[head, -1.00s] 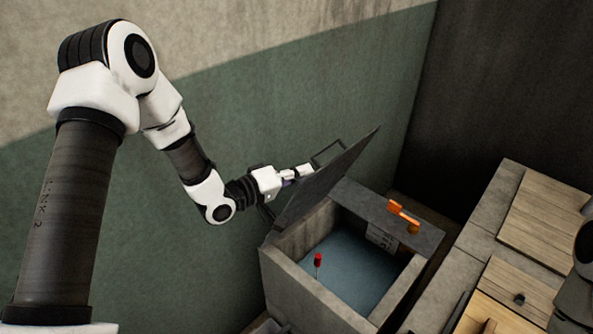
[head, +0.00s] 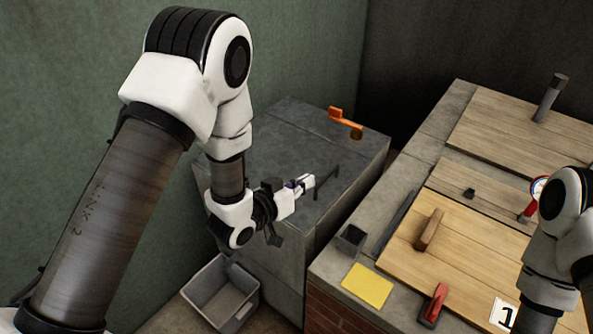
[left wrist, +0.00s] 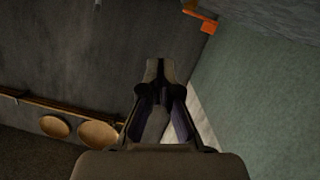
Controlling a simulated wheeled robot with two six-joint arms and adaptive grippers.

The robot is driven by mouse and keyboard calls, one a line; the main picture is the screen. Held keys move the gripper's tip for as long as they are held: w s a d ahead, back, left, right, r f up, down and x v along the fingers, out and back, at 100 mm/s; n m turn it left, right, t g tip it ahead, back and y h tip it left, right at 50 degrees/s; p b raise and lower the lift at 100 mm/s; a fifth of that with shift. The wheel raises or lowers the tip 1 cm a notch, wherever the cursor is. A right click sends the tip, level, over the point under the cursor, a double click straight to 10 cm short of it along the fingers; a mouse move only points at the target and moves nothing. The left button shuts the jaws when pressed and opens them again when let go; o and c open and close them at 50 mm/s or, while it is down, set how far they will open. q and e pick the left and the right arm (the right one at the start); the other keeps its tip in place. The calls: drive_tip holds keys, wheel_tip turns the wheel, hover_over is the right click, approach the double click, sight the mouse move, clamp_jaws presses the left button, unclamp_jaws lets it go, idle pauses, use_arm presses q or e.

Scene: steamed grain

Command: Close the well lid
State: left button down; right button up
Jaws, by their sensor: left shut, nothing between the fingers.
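The well (head: 280,270) is a grey concrete box against the green wall. Its dark grey lid (head: 275,140) lies down flat over the opening, so the inside with the water is hidden. A thin dark handle (head: 326,180) stands on the lid near its right front edge. My left gripper (head: 308,182) is shut and empty just above the lid, close beside the handle; I cannot tell whether they touch. Its shut fingers also show in the left wrist view (left wrist: 156,72). My right gripper is out of view; only part of that arm shows at the right edge.
An orange latch-like piece (head: 345,122) sits at the well's back edge. A grey bin (head: 222,292) stands on the floor in front. To the right is a brick-and-concrete counter (head: 350,248) with wooden boards, a yellow pad (head: 367,285) and a red-handled tool (head: 433,305).

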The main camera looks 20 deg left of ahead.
use_arm(q)
drive_tip(key=b, duration=0.4)
hover_over(308, 223)
wheel_tip(308, 223, down, 8)
drive_tip(key=shift+r, duration=0.2)
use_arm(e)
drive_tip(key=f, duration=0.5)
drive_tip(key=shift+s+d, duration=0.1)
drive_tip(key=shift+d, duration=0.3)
